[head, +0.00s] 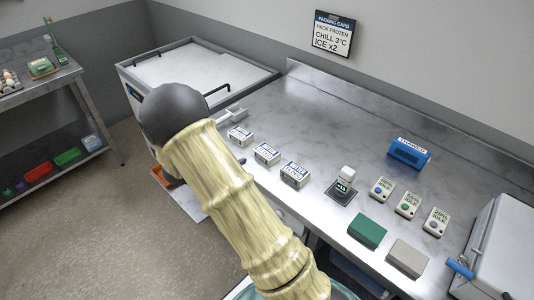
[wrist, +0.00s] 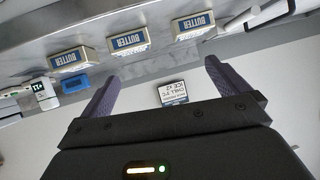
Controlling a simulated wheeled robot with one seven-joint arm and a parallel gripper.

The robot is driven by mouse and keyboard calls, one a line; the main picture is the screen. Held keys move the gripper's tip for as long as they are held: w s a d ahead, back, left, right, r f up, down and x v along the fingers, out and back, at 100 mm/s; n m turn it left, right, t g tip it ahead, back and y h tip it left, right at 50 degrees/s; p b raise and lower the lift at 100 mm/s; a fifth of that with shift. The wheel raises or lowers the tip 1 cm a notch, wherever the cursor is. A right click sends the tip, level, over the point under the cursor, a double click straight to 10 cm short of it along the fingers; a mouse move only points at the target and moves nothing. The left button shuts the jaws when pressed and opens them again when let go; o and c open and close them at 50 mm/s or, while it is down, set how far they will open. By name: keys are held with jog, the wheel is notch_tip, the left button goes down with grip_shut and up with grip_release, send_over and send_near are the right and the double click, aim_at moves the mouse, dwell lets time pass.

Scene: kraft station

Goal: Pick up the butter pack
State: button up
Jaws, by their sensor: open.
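Three white and blue butter packs stand in a row on the steel counter. In the head view they are the left pack (head: 240,134), the middle pack (head: 266,153) and the right pack (head: 294,174). In the wrist view BUTTER labels show on the packs at left (wrist: 71,59), middle (wrist: 128,44) and right (wrist: 194,25). My gripper (wrist: 160,90) is open and empty, its two purple-grey fingers spread apart. The packs lie beyond the fingers, none between them. In the head view my arm crosses the middle and the gripper cannot be made out.
On the counter (head: 300,112) stand a small device on a dark pad (head: 339,194), a blue THAWED box (head: 408,152), several labelled cartons (head: 408,204), a green block (head: 367,231) and a grey block (head: 408,257). A lidded chest (head: 190,68) stands at the counter's left. The counter's back middle is clear.

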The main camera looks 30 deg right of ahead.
aim_at(261, 153)
jog(key=shift+s+d+f+m+g+h, duration=0.1)
jog(key=shift+s+f+m+g+h, duration=0.35)
jog(key=shift+s+g+h, duration=0.15)
jog(key=shift+s+d+f+m+g+h, duration=0.1)
jog(key=shift+s+f+m+g+h, duration=0.35)
jog(key=shift+s+h, duration=0.2)
jog(key=p+x, duration=0.3)
jog(key=x, duration=0.9)
jog(key=shift+f, duration=0.1)
jog(key=shift+d, duration=0.15)
